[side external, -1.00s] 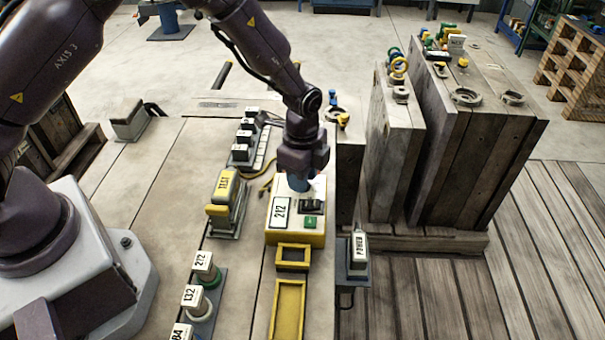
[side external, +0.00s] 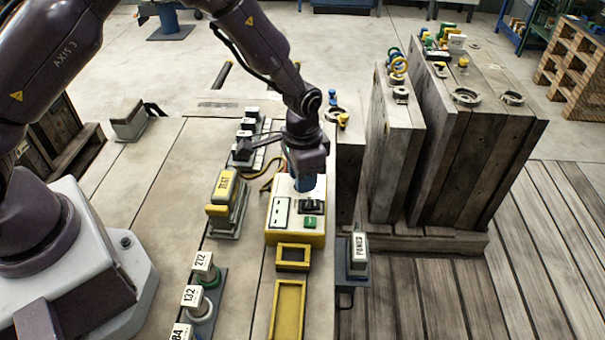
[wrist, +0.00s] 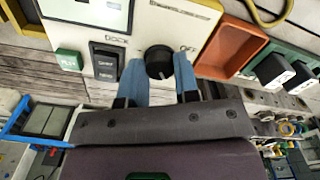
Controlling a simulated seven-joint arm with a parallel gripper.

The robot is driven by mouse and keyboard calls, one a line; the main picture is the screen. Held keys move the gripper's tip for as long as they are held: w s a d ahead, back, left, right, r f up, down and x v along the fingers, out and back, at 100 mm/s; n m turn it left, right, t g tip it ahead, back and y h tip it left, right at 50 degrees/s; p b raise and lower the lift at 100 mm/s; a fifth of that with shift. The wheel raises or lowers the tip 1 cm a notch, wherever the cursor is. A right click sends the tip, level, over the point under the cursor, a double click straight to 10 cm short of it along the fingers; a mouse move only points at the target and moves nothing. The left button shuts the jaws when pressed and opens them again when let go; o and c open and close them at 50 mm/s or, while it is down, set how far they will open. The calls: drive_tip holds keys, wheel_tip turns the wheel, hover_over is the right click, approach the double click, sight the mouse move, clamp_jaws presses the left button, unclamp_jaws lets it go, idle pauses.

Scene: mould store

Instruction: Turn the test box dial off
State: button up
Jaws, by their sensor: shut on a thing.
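The test box (side external: 291,238) is a cream box with a yellow lower edge, and its cream panel (wrist: 205,22) fills the top of the wrist view. Its round black dial (wrist: 158,57) sits beside printed "DOCK" and "OFF" lettering. My gripper (wrist: 159,72) has its two blue fingers on opposite sides of the dial, shut on it. In the side view my gripper (side external: 303,185) points down onto the box and hides the dial. The display (side external: 279,213) shows dash-like marks. I cannot tell exactly where the dial points.
A black switch (wrist: 106,62) and a green button (wrist: 69,60) sit beside the dial. A yellow TEST-labelled unit (side external: 225,190) stands left of the box. A POWER-labelled block (side external: 358,250) stands to its right. An empty yellow tray (side external: 288,310) lies in front.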

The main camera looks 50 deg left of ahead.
drive_tip(key=n, duration=0.6)
drive_tip(key=shift+n, duration=0.3)
drive_tip(key=n, duration=0.6)
drive_tip(key=shift+n, duration=0.3)
drive_tip(key=o, duration=0.9)
drive_tip(key=shift+o, duration=0.2)
drive_tip(key=shift+r, duration=0.15)
wheel_tip(320, 180, up, 13)
